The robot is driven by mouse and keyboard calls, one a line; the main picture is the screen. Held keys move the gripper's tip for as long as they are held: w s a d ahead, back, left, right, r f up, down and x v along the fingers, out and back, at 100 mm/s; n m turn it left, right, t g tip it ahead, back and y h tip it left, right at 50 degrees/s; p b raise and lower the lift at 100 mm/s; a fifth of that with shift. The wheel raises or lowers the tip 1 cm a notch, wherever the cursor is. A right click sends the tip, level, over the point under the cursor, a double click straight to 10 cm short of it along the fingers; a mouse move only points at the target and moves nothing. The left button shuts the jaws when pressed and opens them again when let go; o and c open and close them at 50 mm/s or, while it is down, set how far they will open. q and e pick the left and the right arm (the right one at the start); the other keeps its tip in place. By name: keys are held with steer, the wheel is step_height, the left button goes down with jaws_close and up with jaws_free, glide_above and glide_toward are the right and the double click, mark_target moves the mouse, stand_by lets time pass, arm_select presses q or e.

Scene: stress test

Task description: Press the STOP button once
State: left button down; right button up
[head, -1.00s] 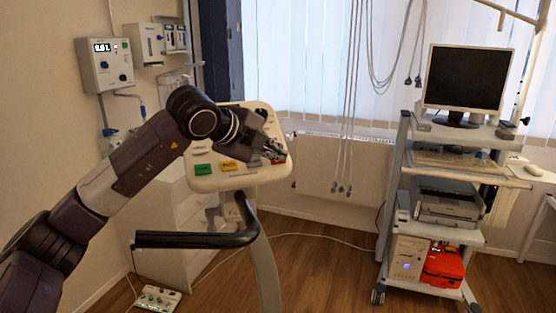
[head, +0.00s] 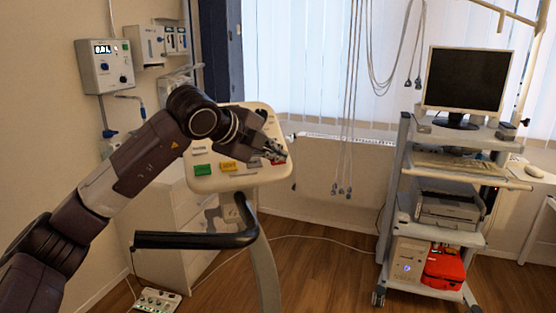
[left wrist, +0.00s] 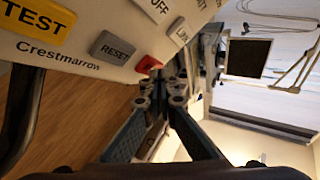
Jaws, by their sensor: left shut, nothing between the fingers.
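The control panel (head: 238,181) is a cream board on a stand, with several coloured buttons. A red button (left wrist: 148,64), its lettering not readable, sits beside the grey RESET button (left wrist: 112,48) in the left wrist view. In the head view the red button (head: 279,162) is partly covered by my gripper. My left gripper (head: 277,153) is shut and empty, reaching over the panel's right side. In the left wrist view its fingertips (left wrist: 163,82) are right by the red button; I cannot tell whether they touch it. My right gripper is not in view.
A yellow TEST button (left wrist: 38,24) and a green button (head: 203,169) lie along the same panel edge. A black handrail (head: 195,240) stands in front. A cart with a monitor (head: 467,80) stands at right. Open floor lies between.

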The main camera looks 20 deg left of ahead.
arm_select(q)
steer(key=shift+s+d+r, duration=0.2)
steer(key=shift+r, duration=0.2)
steer(key=shift+r, duration=0.1)
steer(key=shift+s+d+r+p, duration=0.15)
steer(key=shift+s+d+r, duration=0.2)
steer(key=shift+r, duration=0.3)
steer(key=shift+s+d+r+p, duration=0.1)
steer(key=shift+s+d+r, duration=0.2)
steer(key=shift+s+r, duration=0.25)
steer(key=shift+s+d+r+p, duration=0.15)
steer(key=shift+s+d+r, duration=0.15)
steer(key=shift+r, duration=0.4)
steer(key=s+d+r+p, duration=0.1)
steer(key=s+d+r, duration=0.1)
steer(key=r, duration=0.3)
steer(key=shift+s+d+r, duration=0.25)
steer(key=shift+s+d, duration=0.1)
steer(key=shift+s, duration=0.4)
